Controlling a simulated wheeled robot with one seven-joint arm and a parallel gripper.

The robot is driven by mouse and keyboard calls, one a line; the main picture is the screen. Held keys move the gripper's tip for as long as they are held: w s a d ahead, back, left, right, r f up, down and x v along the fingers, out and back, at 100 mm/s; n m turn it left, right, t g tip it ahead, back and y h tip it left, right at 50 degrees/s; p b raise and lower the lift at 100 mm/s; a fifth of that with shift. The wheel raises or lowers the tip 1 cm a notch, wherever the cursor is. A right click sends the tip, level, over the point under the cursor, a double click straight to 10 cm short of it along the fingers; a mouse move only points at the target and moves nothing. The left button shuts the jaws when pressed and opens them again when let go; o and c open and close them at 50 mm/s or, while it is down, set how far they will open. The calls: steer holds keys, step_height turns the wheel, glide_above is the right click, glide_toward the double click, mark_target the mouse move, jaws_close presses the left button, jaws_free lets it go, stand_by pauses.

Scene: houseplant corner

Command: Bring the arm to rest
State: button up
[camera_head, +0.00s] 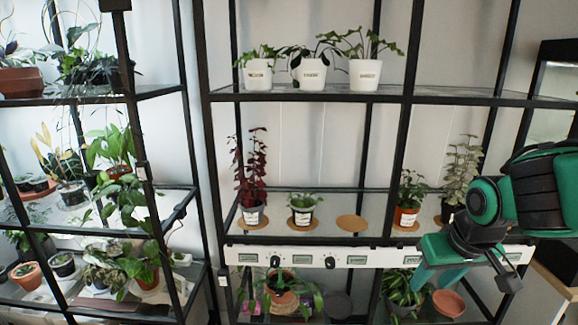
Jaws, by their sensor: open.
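My gripper (458,288) is at the lower right, at the end of my green and black arm (500,200). Its green jaws are open and hang in front of the shelf's lower right part. I see nothing held between them. The arm comes in from the right edge and is bent, with its wrist close to the white label rail (370,256). Whether the gripper touches the rail or shelf, I cannot tell. The gripper and arm hide part of the rail's right end and of the lower shelf.
A black metal rack (300,97) holds potted plants on several levels. On its middle level are cork discs, one of them bare (352,223). A terracotta bowl (448,303) sits low, near the gripper. A second plant rack (160,91) stands at the left.

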steer(key=s+d+m+g, duration=0.2)
steer(key=s+d, duration=0.3)
steer(key=s, duration=0.4)
steer(key=s+d+f+m+g, duration=0.1)
steer(key=s+d+m+g, duration=0.1)
steer(key=s+d+m, duration=0.2)
steer(key=s+d, duration=0.2)
steer(key=s, duration=0.2)
steer(key=shift+s+d+m+g, duration=0.2)
steer(key=shift+s+m+g, duration=0.1)
steer(key=shift+s, duration=0.1)
steer(key=shift+w+f, duration=0.3)
steer(key=shift+w, duration=0.35)
